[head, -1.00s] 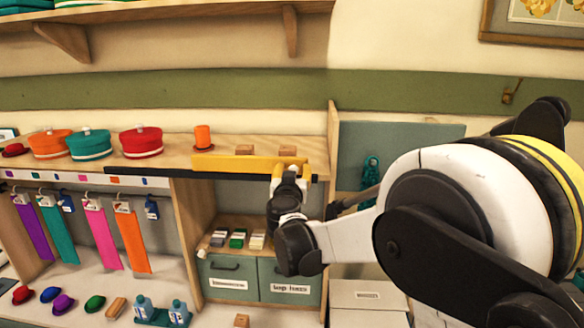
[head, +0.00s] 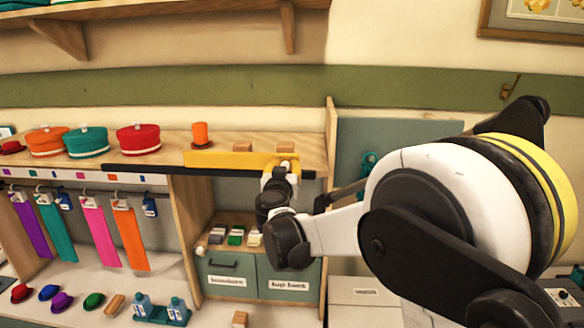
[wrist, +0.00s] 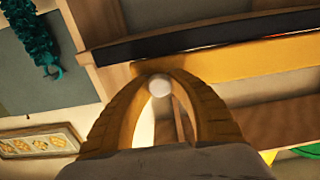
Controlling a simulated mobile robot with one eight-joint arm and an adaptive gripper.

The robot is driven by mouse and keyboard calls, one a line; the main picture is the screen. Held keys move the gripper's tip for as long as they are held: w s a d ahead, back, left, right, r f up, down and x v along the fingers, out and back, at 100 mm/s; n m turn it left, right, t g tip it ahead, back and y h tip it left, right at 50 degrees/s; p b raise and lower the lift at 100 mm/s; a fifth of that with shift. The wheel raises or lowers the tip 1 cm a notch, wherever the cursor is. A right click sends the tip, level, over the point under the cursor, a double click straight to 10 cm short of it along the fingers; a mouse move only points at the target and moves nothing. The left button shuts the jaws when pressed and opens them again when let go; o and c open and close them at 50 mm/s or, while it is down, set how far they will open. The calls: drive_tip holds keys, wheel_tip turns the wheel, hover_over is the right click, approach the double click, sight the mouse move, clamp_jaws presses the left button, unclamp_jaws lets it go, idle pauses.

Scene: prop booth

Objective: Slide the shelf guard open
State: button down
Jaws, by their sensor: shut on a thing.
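The shelf guard (head: 225,160) is a yellow bar along the front edge of the wooden shelf, on a black rail (head: 140,169) that extends past it to the left. It also shows in the wrist view (wrist: 235,72), below the black rail (wrist: 190,40). A pale round knob (wrist: 159,86) is near the guard's right end in the head view. My gripper (head: 282,170) is at that knob. In the wrist view its yellow fingers (wrist: 160,84) curve around the knob from both sides and are shut on it.
An orange cylinder (head: 200,133) and wooden blocks (head: 228,148) stand behind the guard. Hat boxes (head: 138,139) sit left on the shelf. A partition (head: 332,150) rises close to the right. Drawers (head: 228,277) and small boxes (head: 236,236) are below.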

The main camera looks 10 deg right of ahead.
drive_tip(key=w+a+b, duration=0.1)
drive_tip(key=w+a, duration=0.1)
drive_tip(key=a, duration=0.6)
drive_tip(key=w+a+b, duration=0.1)
drive_tip(key=w+a, duration=0.2)
drive_tip(key=a, duration=0.6)
drive_tip(key=w+a+b, duration=0.1)
drive_tip(key=w+a, duration=0.2)
drive_tip(key=a, duration=0.6)
drive_tip(key=shift+w+b, duration=0.2)
drive_tip(key=shift+b, duration=0.1)
drive_tip(key=c, duration=1.2)
unclamp_jaws()
drive_tip(key=shift+s, duration=0.1)
approach(198, 160)
drive_tip(key=v, duration=0.4)
drive_tip(key=shift+s+a+r, duration=0.1)
drive_tip(key=shift+s+a, duration=0.05)
drive_tip(key=shift+s, duration=0.05)
